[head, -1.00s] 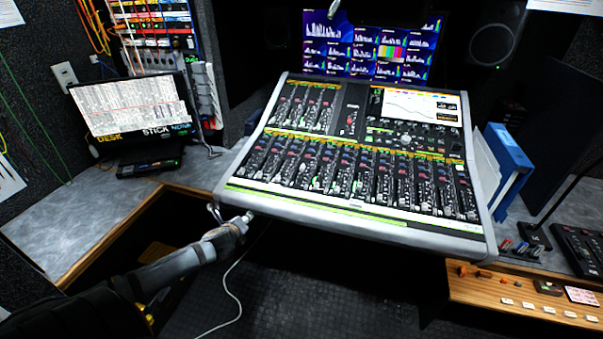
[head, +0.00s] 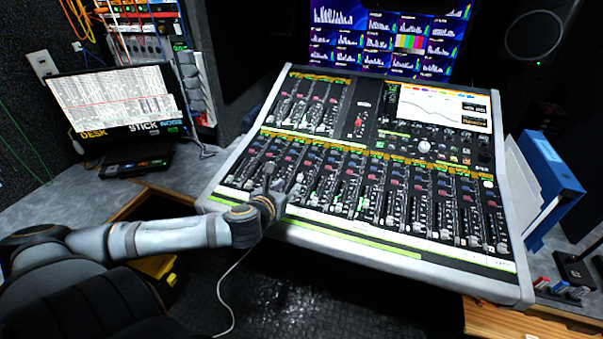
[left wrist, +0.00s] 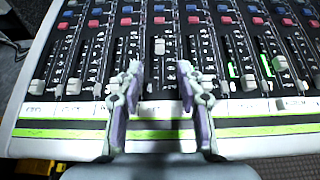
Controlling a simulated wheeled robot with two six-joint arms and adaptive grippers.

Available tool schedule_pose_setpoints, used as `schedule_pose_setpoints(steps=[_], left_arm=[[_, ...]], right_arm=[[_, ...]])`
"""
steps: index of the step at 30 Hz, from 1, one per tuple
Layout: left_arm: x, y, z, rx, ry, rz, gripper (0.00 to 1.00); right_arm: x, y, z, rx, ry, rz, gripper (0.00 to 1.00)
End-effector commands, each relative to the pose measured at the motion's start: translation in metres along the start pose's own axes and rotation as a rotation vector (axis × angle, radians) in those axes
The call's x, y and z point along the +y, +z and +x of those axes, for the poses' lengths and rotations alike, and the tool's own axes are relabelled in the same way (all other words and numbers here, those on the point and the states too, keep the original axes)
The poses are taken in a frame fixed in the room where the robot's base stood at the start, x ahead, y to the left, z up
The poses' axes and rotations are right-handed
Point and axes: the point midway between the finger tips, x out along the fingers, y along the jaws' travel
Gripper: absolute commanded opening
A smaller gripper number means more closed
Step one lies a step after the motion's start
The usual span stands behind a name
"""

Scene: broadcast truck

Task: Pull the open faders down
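The mixing console (head: 390,255) carries a front row of fader strips. My left gripper (head: 272,182) is over the front row, left of its middle. In the left wrist view my left gripper (left wrist: 159,70) is open, with its two fingers apart. A pale fader cap (left wrist: 160,47) shows between and just beyond the fingertips, high in its slot; nothing is held. Another raised fader cap (left wrist: 280,63) is at the right. Lower fader caps include one at the left (left wrist: 38,85) and one right of the gripper (left wrist: 247,82). The fingers hide parts of nearby strips. My right gripper is not in view.
A laptop-like screen (head: 118,105) stands on the left counter. A wide monitor (head: 385,45) is behind the console. Blue binders (head: 550,180) stand close at its right. A white cable (head: 233,285) hangs in front of the console.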

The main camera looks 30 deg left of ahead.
Motion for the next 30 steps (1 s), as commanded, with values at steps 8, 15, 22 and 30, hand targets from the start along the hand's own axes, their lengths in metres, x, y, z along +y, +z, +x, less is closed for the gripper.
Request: schedule_pose_setpoints(steps=[8, 15, 22, 30], left_arm=[[0.001, -0.005, 0.036, -0.005, 0.003, -0.015, 0.38], [0.001, -0.002, 0.071, -0.001, 0.001, -0.015, 0.38], [0.0, -0.001, 0.099, 0.0, 0.0, -0.007, 0.38], [0.0, -0.001, 0.104, 0.001, -0.001, -0.002, 0.38]], right_arm=[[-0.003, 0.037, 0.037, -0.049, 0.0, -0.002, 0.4], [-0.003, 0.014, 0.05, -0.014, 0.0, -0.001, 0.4], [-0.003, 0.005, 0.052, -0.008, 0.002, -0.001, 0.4], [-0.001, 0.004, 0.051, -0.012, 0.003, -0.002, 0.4]])
